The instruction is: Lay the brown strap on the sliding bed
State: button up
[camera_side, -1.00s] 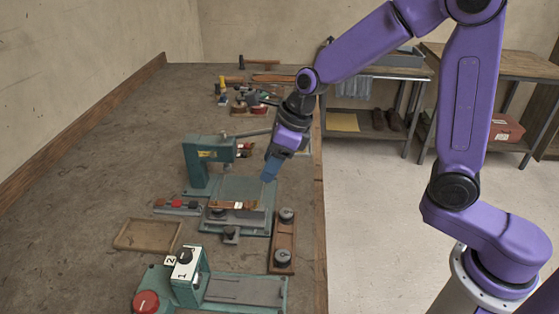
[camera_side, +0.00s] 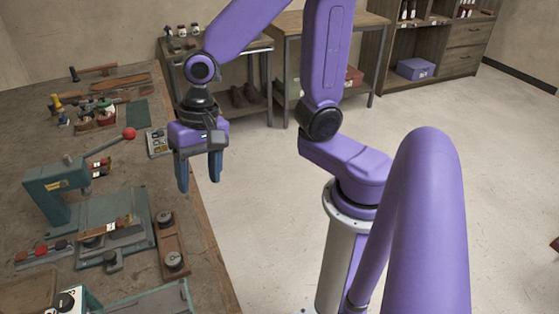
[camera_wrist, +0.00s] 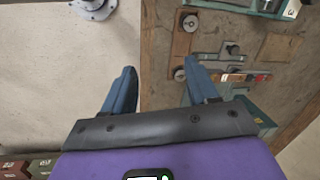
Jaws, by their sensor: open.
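A green stitcher (camera_side: 42,205) stands on the bench, with a flat bed plate (camera_side: 138,203) beside it. A narrow brownish strip with a white tag (camera_side: 110,227) lies across the bed; it is too small to tell whether it is the brown strap. A longer brown strip (camera_side: 122,80) lies at the far end of the bench. My gripper (camera_side: 198,184) is open and empty, pointing down above the bench's right edge, to the right of the stitcher. In the wrist view my gripper (camera_wrist: 160,70) has nothing between its fingers.
A wooden bar with two dark knobs (camera_side: 171,243) lies right of the bed. The stitcher's lever ends in a red ball (camera_side: 129,133). A second green machine (camera_side: 150,303) is at the near edge. Tools crowd the far bench. Open floor (camera_side: 262,200) lies to the right.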

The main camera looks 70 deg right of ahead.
jog(key=s+d+n+h, duration=0.1)
jog(key=s+d+n, duration=0.7)
jog(key=s+n, duration=0.5)
jog(key=n, duration=0.5)
jog(key=shift+r+g+h, duration=0.15)
jog(key=shift+g+h, duration=0.15)
jog(key=shift+h, duration=0.1)
